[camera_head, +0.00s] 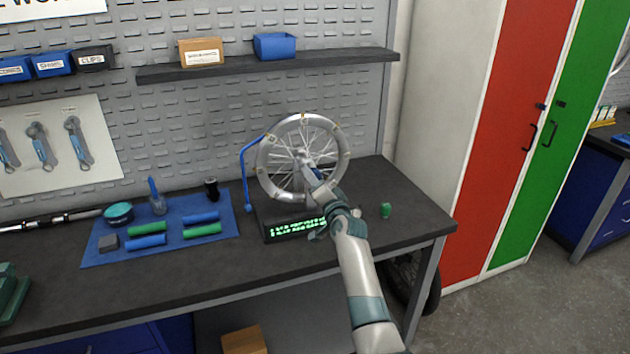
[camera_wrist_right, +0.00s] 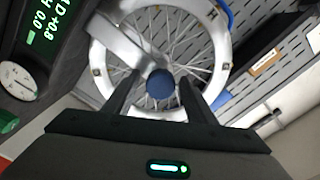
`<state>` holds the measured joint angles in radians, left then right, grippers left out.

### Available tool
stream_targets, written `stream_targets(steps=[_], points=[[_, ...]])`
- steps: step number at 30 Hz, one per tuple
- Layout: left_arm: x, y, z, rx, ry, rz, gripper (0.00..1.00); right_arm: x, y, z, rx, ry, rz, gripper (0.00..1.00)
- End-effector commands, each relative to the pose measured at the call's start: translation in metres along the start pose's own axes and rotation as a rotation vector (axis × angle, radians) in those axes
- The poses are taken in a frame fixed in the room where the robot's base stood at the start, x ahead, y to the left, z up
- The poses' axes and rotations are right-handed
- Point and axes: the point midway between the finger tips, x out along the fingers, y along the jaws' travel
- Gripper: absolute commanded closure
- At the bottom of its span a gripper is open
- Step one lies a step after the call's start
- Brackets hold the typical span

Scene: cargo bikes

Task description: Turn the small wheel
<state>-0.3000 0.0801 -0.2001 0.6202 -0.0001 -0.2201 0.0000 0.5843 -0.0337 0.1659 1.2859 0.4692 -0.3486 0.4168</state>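The small silver spoked wheel (camera_head: 266,160) stands upright in a dark stand with a lit green display (camera_head: 298,227) on the workbench. In the right wrist view the wheel (camera_wrist_right: 215,45) fills the upper middle, with a grey bar of the stand (camera_wrist_right: 118,42) crossing it. A round dark blue piece (camera_wrist_right: 160,84) shows near the wheel's hub. My right gripper (camera_head: 309,168) is at the wheel's near side, by the hub. Its fingers (camera_wrist_right: 158,85) are apart, one on each side of the blue piece, with gaps visible. My left gripper is out of view.
A blue mat (camera_head: 110,252) with grips and small tools lies left of the stand. A green knob-like item (camera_head: 385,210) is on the bench at right. A shelf (camera_head: 340,60) with two boxes hangs behind. The bench front (camera_head: 170,300) is clear.

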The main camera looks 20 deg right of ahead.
Motion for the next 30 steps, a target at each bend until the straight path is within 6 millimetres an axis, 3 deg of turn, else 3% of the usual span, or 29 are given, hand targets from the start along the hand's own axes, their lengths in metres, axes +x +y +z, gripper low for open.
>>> stream_targets(steps=[17, 30], points=[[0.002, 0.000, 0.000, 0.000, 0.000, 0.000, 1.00, -0.008, -0.002, -0.001, 0.000, 0.005, -0.004, 0.46], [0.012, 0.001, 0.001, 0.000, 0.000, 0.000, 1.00, -0.062, 0.001, 0.000, -0.001, 0.004, -0.002, 0.46]])
